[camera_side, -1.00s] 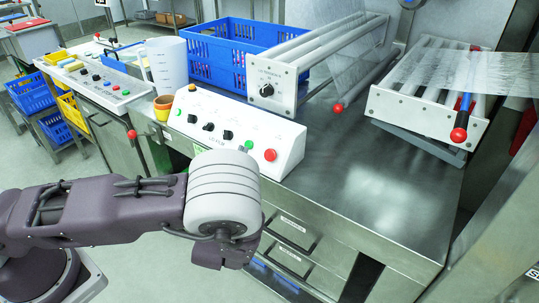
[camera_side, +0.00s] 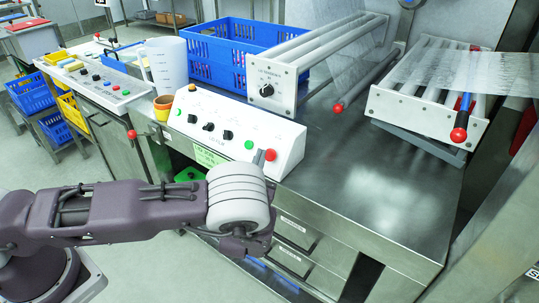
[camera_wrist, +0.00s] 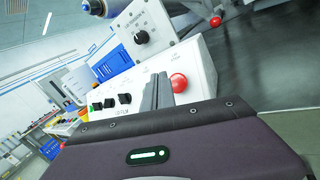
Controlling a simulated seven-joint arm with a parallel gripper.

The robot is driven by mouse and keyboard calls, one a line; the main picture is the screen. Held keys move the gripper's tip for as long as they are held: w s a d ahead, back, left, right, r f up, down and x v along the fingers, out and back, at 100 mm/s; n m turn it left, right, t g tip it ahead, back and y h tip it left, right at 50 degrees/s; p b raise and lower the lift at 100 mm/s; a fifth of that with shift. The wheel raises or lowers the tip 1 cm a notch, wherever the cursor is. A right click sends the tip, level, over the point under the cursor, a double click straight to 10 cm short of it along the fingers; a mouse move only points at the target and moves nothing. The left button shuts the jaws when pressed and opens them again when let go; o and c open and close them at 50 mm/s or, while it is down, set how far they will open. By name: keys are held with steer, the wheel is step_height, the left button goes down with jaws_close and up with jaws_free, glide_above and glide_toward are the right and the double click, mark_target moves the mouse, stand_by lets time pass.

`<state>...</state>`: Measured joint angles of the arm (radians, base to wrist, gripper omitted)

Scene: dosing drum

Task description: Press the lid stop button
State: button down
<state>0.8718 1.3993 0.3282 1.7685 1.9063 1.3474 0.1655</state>
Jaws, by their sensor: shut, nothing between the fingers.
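A white sloped control box (camera_side: 222,122) stands on the steel bench. It carries a red button (camera_side: 270,154) at its right end, a green button (camera_side: 249,145) and black knobs. The red button also shows in the wrist view (camera_wrist: 179,83), just right of my fingers. My gripper (camera_side: 259,157) is shut and empty, its fingertips close beside the red button, to its left in the side view. In the wrist view my fingers (camera_wrist: 157,82) stand upright before the box. I cannot tell whether they touch it.
A roller unit with a knob (camera_side: 272,88) stands behind the box, and a second roller unit (camera_side: 420,103) at the right. The bench top (camera_side: 370,170) is clear on the right.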

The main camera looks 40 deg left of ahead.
steer(key=shift+w+f, duration=0.4)
steer(key=shift+w, duration=0.15)
stand_by(1.7)
steer(key=shift+w+f, duration=0.25)
steer(key=shift+w, duration=0.05)
steer(key=shift+w+f, duration=0.2)
steer(key=shift+w, duration=0.2)
stand_by(0.5)
steer(key=shift+s, duration=0.1)
steer(key=shift+s+r, duration=0.45)
steer(key=shift+s, duration=0.2)
steer(key=s+r, duration=0.1)
steer(key=s, duration=0.1)
steer(key=s+r, duration=0.2)
stand_by(0.6)
